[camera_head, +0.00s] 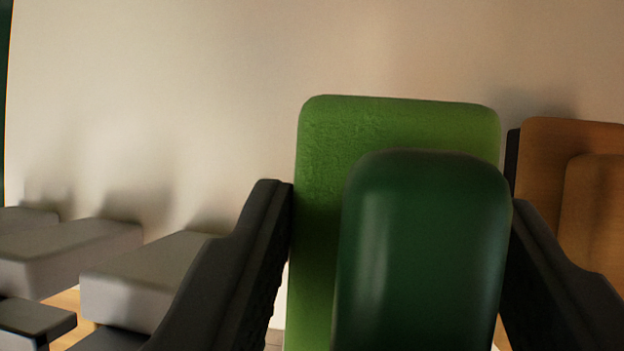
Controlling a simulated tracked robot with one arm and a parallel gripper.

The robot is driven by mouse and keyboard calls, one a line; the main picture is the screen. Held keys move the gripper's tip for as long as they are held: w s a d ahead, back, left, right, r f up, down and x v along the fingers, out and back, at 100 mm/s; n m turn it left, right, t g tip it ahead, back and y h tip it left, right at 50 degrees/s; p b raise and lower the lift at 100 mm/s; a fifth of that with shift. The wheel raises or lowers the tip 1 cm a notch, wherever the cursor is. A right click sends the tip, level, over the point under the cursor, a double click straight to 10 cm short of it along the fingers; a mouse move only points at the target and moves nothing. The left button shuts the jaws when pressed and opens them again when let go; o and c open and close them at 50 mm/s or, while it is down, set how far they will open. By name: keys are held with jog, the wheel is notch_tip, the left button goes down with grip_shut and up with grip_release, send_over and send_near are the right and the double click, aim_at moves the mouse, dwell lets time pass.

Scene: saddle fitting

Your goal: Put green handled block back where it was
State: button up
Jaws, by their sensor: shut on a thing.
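The green handled block (330,140) is in the middle of the head camera view, slightly right of centre. It has a bright green body and a darker green rounded handle (425,250) facing me. My gripper (400,200) is shut on the block, one dark finger on its left side and one on its right. The block looks upright. Its lower end is cut off by the picture edge, so I cannot tell what is under it.
An orange-brown block (570,150) of similar shape stands close on the right, beside my right finger. Several grey blocks or supports (150,280) stand at lower left. A pale wall (200,90) fills the background.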

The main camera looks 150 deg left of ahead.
notch_tip(320, 180, down, 10)
jog(key=shift+f+b, duration=0.1)
jog(key=shift+b, duration=1)
jog(key=o, duration=0.9)
jog(key=shift+o, duration=0.2)
jog(key=p+v, duration=0.2)
jog(key=v, duration=1)
